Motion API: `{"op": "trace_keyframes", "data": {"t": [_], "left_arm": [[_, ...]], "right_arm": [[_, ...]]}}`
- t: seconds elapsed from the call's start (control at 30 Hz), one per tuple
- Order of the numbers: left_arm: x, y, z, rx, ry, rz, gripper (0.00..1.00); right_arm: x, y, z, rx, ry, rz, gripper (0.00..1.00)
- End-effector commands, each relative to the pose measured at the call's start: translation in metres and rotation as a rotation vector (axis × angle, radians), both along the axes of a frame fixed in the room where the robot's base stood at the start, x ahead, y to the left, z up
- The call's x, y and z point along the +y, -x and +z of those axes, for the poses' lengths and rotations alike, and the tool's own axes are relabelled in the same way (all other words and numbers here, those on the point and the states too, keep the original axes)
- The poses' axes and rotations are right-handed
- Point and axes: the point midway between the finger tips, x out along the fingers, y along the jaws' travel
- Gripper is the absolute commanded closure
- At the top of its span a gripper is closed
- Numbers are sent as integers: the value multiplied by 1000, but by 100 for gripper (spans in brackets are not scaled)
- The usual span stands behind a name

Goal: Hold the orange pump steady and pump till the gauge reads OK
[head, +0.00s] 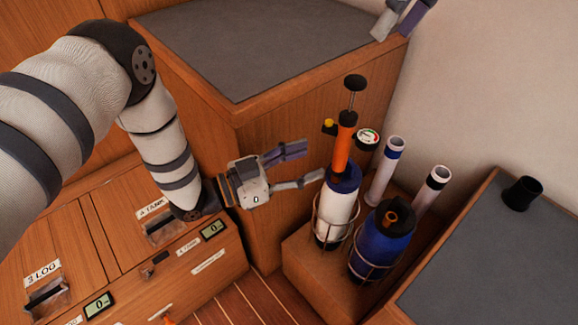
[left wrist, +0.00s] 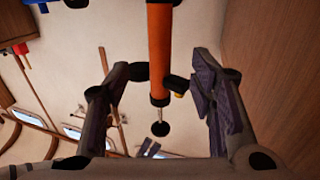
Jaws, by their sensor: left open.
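The orange pump (head: 343,148) stands nearly upright on top of a white bottle with a blue collar (head: 335,205). Its black handle (head: 354,82) is up, with a length of rod showing. A round gauge (head: 368,138) with red and green marks is at its right; its reading is too small to tell. My left gripper (head: 309,164) is open and empty, its fingertips just left of the pump's lower barrel. In the left wrist view the orange barrel (left wrist: 160,50) appears between the spread fingers, apart from both. My right gripper (head: 405,18) shows partly at the top edge, far from the pump.
A blue bottle (head: 382,240) stands in a wire ring next to the white bottle. Two pale tubes (head: 386,170) stand behind. A wooden cabinet with a grey top (head: 255,45) is behind my left gripper. A grey counter (head: 480,260) with a black cup (head: 522,193) is at right.

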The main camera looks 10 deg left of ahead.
Motion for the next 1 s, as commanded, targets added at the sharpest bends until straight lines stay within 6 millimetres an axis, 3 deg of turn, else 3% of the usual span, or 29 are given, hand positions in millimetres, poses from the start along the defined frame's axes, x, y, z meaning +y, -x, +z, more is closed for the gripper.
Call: {"op": "trace_keyframes", "data": {"t": [0.1,0.33,0.73,0.77,0.9,1.0], "left_arm": [[-25,-18,0,-1,0,-3,50],[-61,-47,-1,1,0,0,50],[-72,-55,-1,4,-2,2,50],[-72,-55,-1,4,-2,2,52],[-72,-55,-1,4,-2,2,84],[-72,-55,-1,4,-2,2,100]], "right_arm": [[0,0,0,0,0,0,67],[0,0,0,0,0,0,67],[0,0,0,0,0,0,67],[0,0,0,0,0,0,67],[0,0,0,0,0,0,67],[0,0,0,0,0,0,67]]}}
